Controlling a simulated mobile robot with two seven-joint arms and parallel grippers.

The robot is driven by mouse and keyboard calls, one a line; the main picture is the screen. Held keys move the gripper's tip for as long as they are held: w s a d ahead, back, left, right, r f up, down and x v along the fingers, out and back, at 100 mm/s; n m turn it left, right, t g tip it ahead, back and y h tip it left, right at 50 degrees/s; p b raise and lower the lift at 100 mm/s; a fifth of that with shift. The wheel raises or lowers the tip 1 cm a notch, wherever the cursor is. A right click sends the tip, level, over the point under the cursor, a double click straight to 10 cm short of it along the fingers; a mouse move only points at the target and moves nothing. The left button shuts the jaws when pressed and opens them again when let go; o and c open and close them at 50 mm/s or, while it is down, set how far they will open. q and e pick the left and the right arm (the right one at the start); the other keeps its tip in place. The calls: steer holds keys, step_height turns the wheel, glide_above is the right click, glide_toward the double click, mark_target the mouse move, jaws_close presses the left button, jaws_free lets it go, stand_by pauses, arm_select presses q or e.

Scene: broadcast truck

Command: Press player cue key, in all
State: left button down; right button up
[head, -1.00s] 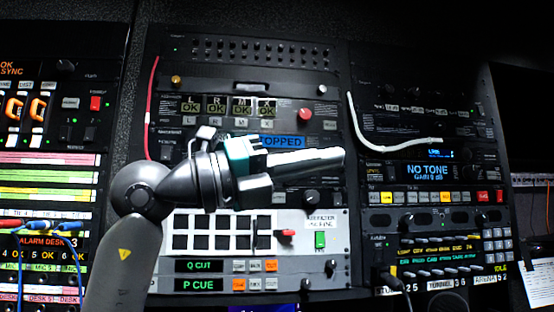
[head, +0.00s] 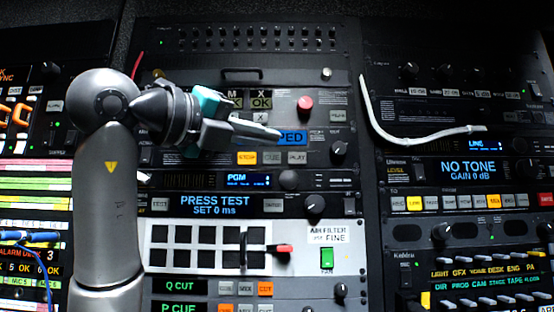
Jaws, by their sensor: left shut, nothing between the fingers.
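The player panel's blue display (head: 292,137) reads "...PED", its left part hidden behind my left gripper (head: 277,135). Below it is a row of keys: a lit yellow key (head: 247,157), the grey cue key (head: 272,157) and a grey play key (head: 297,157). My left gripper is shut and empty, pointing right. Its tip appears just above the cue key in the picture; whether it touches the panel I cannot tell. My right gripper is not in view.
A red round button (head: 305,103) and a black knob (head: 338,148) sit near the keys. Below are a "PRESS TEST" display (head: 214,205), a white panel with black squares (head: 275,234) and a red-tipped lever (head: 284,248). A white cable (head: 400,138) hangs at right.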

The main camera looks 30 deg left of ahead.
mark_target(272, 158)
arm_select(q)
steer(key=w+a, duration=0.1)
steer(key=w, duration=0.1)
steer(key=w+a+p, duration=0.1)
steer(key=w+a, duration=0.1)
steer(key=w, duration=0.1)
steer(key=w+a+p, duration=0.1)
steer(key=w, duration=0.1)
steer(key=shift+w+a, duration=0.2)
steer(key=shift+a, duration=0.1)
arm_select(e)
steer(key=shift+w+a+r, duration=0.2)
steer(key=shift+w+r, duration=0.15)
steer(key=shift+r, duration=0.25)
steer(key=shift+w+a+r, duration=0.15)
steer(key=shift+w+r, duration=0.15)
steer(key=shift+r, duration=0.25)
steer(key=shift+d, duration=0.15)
arm_select(q)
steer(key=shift+w, duration=0.1)
stand_by(0.7)
steer(key=shift+w+a+p, duration=0.25)
steer(key=shift+w+p, duration=0.05)
steer(key=shift+p, duration=0.05)
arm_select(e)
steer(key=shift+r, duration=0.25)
